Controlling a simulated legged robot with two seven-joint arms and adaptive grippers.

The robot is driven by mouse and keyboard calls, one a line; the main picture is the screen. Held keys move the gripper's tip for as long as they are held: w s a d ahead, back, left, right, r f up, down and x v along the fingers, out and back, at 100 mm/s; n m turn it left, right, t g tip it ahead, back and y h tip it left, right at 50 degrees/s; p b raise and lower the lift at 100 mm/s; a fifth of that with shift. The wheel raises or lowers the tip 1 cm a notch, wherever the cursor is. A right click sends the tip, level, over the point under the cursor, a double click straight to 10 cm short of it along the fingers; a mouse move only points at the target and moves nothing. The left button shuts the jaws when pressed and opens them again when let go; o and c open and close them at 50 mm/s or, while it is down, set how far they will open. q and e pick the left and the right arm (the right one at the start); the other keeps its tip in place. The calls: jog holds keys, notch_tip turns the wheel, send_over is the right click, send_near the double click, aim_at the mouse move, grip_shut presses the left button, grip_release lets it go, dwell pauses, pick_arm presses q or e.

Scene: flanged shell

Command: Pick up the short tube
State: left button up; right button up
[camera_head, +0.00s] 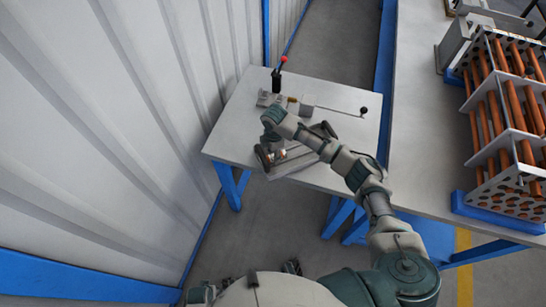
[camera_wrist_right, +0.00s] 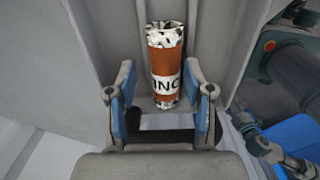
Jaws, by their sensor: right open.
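The short tube (camera_wrist_right: 166,72) is copper-brown with a white lettered band and a crumpled-looking black-and-white end. In the right wrist view it lies against a grey surface, ahead of my right gripper (camera_wrist_right: 161,85). The two blue-padded fingers are apart, one to each side of the tube's line, with gaps showing. In the head view my right gripper (camera_head: 274,150) reaches down over the grey tray (camera_head: 305,159) at the table's near edge. A small copper patch of the tube (camera_head: 281,155) shows by the fingers, mostly hidden.
The small table (camera_head: 232,130) also carries a fixture with a red-knobbed lever (camera_head: 277,80) and a rod with a black ball end (camera_head: 363,111). A ribbed wall stands left. A rack of copper tubes (camera_head: 505,120) stands on the right bench (camera_head: 428,130).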

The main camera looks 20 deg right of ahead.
jog(key=shift+d+f, duration=0.25)
jog(key=shift+d, duration=0.15)
jog(key=shift+a+r, duration=0.1)
jog(key=shift+a, duration=0.5)
grip_shut()
jog(key=shift+a, duration=0.15)
